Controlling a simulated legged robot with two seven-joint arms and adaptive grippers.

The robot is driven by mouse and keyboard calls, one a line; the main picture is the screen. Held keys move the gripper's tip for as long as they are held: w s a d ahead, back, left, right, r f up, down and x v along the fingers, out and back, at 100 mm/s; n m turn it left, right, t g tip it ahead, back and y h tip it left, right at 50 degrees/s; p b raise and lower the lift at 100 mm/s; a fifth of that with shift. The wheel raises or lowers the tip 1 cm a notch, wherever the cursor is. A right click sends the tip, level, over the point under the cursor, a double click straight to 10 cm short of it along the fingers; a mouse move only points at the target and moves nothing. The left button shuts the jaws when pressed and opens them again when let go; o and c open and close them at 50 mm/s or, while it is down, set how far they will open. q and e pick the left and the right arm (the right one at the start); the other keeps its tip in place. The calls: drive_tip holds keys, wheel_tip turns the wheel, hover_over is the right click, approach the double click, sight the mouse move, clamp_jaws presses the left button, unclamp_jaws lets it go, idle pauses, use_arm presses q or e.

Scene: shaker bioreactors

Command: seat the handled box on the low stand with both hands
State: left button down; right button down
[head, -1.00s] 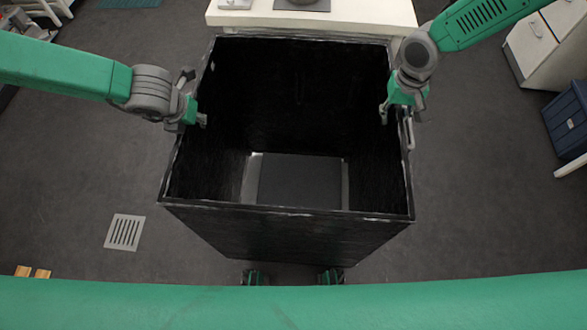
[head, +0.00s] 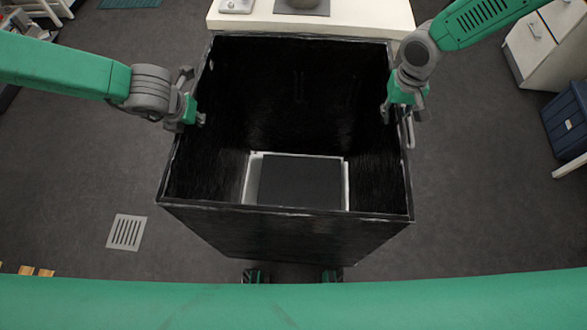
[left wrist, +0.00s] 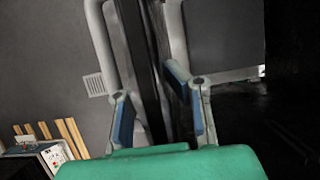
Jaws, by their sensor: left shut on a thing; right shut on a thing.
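The handled box (head: 290,240) is large, black and open-topped, and fills the middle of the head view. My left gripper (head: 197,117) is at its left wall, shut on the handle there. In the left wrist view, a pale curved handle (left wrist: 101,40) and the dark wall edge run down to my left gripper (left wrist: 160,105). My right gripper (head: 397,112) is shut at the right wall, where a pale handle (head: 409,130) shows. I cannot make out the low stand for sure, and the box hides the floor beneath it.
A flat dark-topped thing with pale edges (head: 300,181) lies inside the box. A white counter (head: 310,21) stands just beyond the box's far edge. A floor grate (head: 127,232) lies at left. A blue bin (head: 567,122) and white cabinet (head: 548,43) stand at right.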

sight(398, 107)
drive_tip(key=shift+r+p, duration=1.35)
drive_tip(key=shift+r, duration=0.3)
